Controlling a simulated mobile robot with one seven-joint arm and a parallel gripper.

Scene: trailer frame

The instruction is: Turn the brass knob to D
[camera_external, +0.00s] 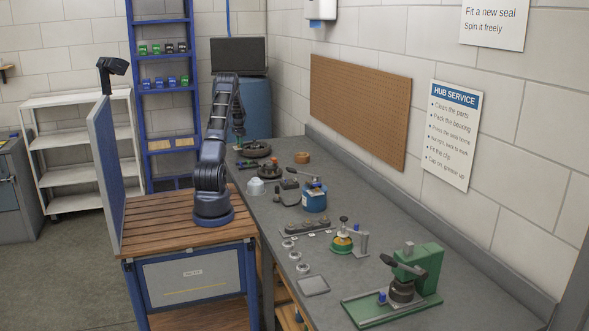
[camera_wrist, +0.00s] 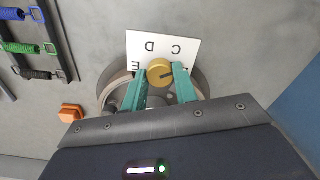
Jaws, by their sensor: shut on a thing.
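The brass knob (camera_wrist: 160,72) is round, with a dark pointer mark running from its middle toward the right edge of the wrist view, not toward the D. A white card (camera_wrist: 163,40) behind it carries letters upside down: D is up and left of the knob, C up and right, E at the left. A letter at the right is partly hidden by a finger. My gripper (camera_wrist: 161,76) has its green fingers on both sides of the knob, shut on it. In the external view my gripper (camera_external: 239,140) is at the bench's far end, where the knob cannot be made out.
The knob sits over a round dark base (camera_wrist: 113,91). An orange block (camera_wrist: 71,113) and a rack of coloured coils (camera_wrist: 24,47) lie to the left in the wrist view. Nearer on the bench are a blue can (camera_external: 315,200) and a green press (camera_external: 418,268).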

